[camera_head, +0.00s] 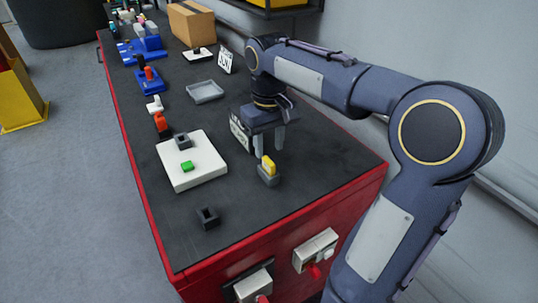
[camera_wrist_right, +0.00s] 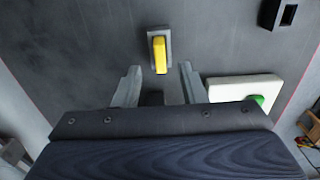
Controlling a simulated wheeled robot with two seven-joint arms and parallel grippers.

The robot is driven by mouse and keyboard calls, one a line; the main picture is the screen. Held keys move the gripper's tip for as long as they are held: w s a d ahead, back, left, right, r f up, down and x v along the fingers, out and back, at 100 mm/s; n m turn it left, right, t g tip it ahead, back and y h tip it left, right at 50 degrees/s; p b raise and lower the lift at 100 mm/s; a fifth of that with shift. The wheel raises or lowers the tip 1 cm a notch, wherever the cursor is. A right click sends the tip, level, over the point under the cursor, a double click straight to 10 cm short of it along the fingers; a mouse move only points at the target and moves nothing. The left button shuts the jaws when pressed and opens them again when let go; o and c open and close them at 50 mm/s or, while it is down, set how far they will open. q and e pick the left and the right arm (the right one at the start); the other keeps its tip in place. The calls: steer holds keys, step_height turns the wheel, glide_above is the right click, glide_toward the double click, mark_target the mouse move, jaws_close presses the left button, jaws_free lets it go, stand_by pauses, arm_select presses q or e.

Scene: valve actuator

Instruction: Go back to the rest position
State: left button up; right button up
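My right gripper (camera_head: 268,142) hangs over the black bench top (camera_head: 230,190) with its two fingers apart and nothing between them. In the right wrist view its fingers (camera_wrist_right: 157,88) are spread wide. A small grey block with a yellow part on top (camera_head: 268,170) stands on the bench just in front of the fingertips; it also shows in the right wrist view (camera_wrist_right: 160,50), ahead of the fingers and apart from them. My left gripper is not in view.
A white plate (camera_head: 200,175) with a green button and a dark grey block lies left of the gripper. A dark hollow block (camera_head: 208,217) sits near the front. A grey tray (camera_head: 205,91), blue parts (camera_head: 150,80) and a cardboard box (camera_head: 191,22) stand farther back. A wall runs along the right.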

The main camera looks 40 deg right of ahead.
steer(key=shift+r, duration=0.95)
steer(key=s+a+f+t+y, duration=0.2)
steer(key=s+a+f, duration=0.2)
steer(key=s+a, duration=0.2)
steer(key=s+a+f+t+y, duration=0.1)
steer(key=s+a+f+t, duration=0.2)
steer(key=s, duration=0.7)
steer(key=a+f, duration=0.2)
steer(key=a, duration=0.2)
steer(key=shift+f+m+t+y, duration=0.25)
steer(key=shift+m+t+y, duration=0.05)
steer(key=shift+y, duration=0.1)
